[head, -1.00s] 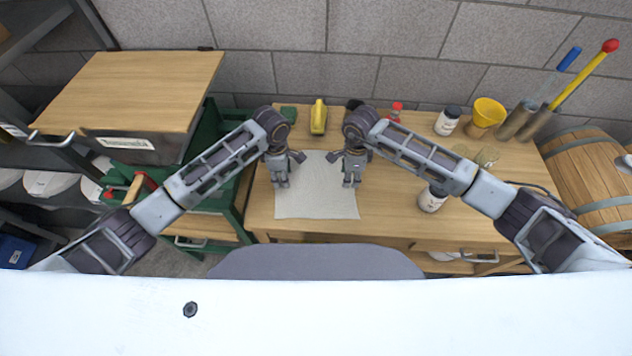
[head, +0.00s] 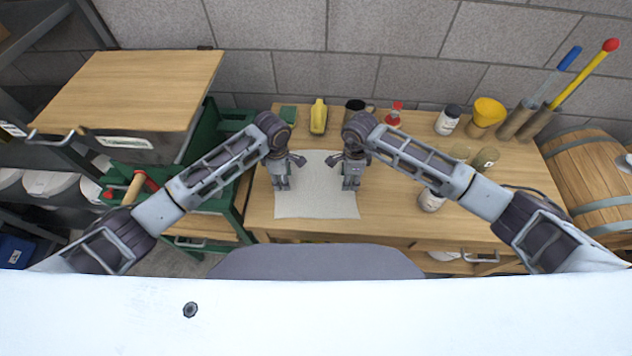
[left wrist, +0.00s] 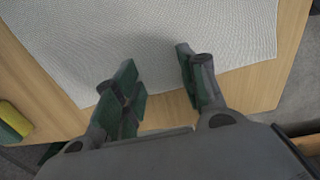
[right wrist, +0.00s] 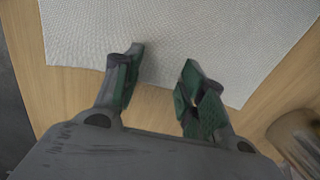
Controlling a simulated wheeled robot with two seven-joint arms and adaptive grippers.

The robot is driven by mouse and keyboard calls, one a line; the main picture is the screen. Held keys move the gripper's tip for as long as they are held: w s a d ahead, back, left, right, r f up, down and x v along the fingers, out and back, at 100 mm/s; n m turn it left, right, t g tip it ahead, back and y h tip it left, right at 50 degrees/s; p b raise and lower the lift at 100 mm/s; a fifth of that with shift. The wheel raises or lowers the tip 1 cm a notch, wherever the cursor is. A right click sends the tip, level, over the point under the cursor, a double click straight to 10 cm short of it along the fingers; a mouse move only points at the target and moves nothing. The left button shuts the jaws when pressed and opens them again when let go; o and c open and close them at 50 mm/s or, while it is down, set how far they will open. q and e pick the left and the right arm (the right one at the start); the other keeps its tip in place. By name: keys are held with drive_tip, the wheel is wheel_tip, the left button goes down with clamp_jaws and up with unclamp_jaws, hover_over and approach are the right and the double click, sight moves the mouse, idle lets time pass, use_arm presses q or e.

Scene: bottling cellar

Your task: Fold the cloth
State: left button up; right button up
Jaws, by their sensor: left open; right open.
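A pale grey-white cloth (head: 316,200) lies spread flat on the wooden table, and it also fills much of the left wrist view (left wrist: 160,35) and the right wrist view (right wrist: 190,35). My left gripper (head: 282,187) is open over the cloth's left edge. In the left wrist view its fingers (left wrist: 160,75) are apart with nothing between them. My right gripper (head: 350,186) is open over the cloth's right edge. In the right wrist view its fingers (right wrist: 160,75) are apart and empty. Whether the fingertips touch the cloth I cannot tell.
Along the table's back stand a yellow object (head: 318,117), a dark mug (head: 354,110), a red-capped bottle (head: 393,116), a white jar (head: 447,122) and a yellow funnel (head: 487,112). Another jar (head: 431,201) stands right of the cloth, partly behind my right arm. The table's front right is clear.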

use_arm(q)
drive_tip(key=c, duration=0.5)
use_arm(e)
drive_tip(key=c, duration=0.5)
use_arm(q)
drive_tip(key=shift+s+f, duration=0.1)
drive_tip(key=shift+f, duration=0.05)
clamp_jaws()
use_arm(e)
drive_tip(key=shift+s+f, duration=0.1)
clamp_jaws()
use_arm(q)
drive_tip(key=shift+r, duration=0.2)
use_arm(e)
drive_tip(key=shift+r, duration=0.2)
